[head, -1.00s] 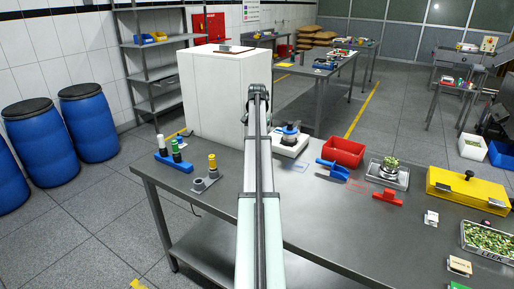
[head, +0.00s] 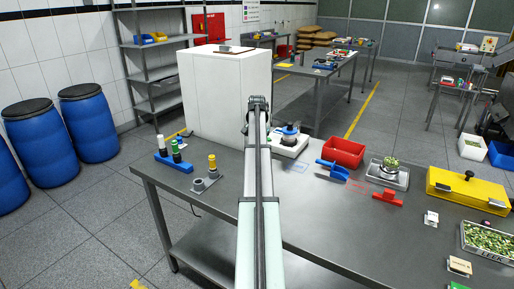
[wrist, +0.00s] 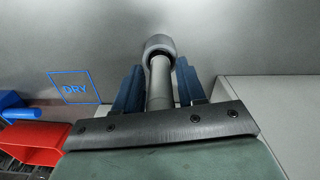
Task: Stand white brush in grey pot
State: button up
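My gripper (wrist: 161,78) shows in the wrist view with a dark blue finger on each side of a pale grey shaft. I take this shaft to be the white brush (wrist: 160,88), held between the fingers. Its far end meets a round grey thing with a dark rim, which looks like the grey pot (wrist: 160,42). I cannot tell whether the brush end is inside the pot or just above it. In the head view my arm hides the fingers, the brush and this pot.
The blue DRY square (wrist: 76,88) lies left of the gripper in the wrist view. Bare table lies in front.

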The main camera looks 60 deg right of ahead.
jog(key=shift+o, duration=0.8)
notch_tip(320, 180, up, 14)
jog(key=shift+d+f, duration=0.1)
jog(key=shift+d, duration=0.05)
